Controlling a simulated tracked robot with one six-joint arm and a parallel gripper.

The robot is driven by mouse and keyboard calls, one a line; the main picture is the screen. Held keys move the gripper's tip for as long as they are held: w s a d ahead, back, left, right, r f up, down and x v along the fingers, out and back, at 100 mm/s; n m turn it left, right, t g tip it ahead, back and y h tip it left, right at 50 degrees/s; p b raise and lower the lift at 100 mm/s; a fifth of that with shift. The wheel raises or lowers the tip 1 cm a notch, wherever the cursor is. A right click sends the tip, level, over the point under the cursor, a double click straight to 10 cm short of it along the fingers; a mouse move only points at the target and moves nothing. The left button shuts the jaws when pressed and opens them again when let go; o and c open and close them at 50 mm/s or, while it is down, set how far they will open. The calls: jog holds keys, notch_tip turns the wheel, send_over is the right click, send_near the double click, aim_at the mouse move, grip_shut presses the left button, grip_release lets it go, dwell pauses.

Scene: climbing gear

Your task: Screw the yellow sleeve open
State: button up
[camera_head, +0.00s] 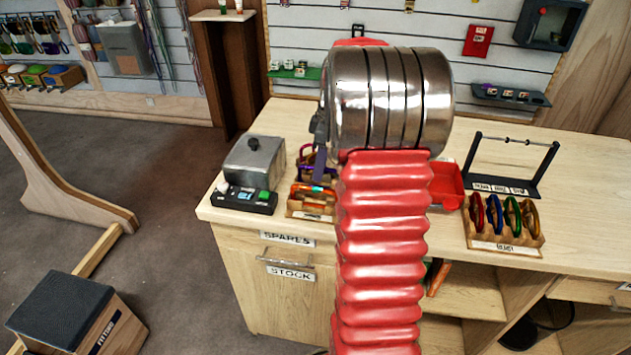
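My red ribbed arm and its steel joint fill the middle of the view. Part of my gripper (319,166) shows as a dark piece left of the steel joint, above the bench. Its fingertips are mostly hidden, so I cannot tell whether it is open or holds anything. A purple carabiner (305,161) shows beside it, partly covered. In front is a wooden rack (310,214) with orange and other coloured gear. A second wooden rack (505,243) at right holds several upright carabiners in red, blue, green and orange-yellow. I cannot make out a yellow sleeve.
The wooden bench (585,220) carries a grey box (254,163), a black tray (245,198) with small coloured items, a red tray (448,188) partly behind my arm, and a black bar stand (512,163). Bare bench top lies right of the carabiner rack.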

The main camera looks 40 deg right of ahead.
jog(key=shift+r, duration=1)
jog(key=shift+s, duration=0.1)
jog(key=shift+s+a, duration=0.35)
jog(key=shift+a, duration=0.2)
notch_tip(320, 180, up, 10)
dwell(0.8)
dwell(0.5)
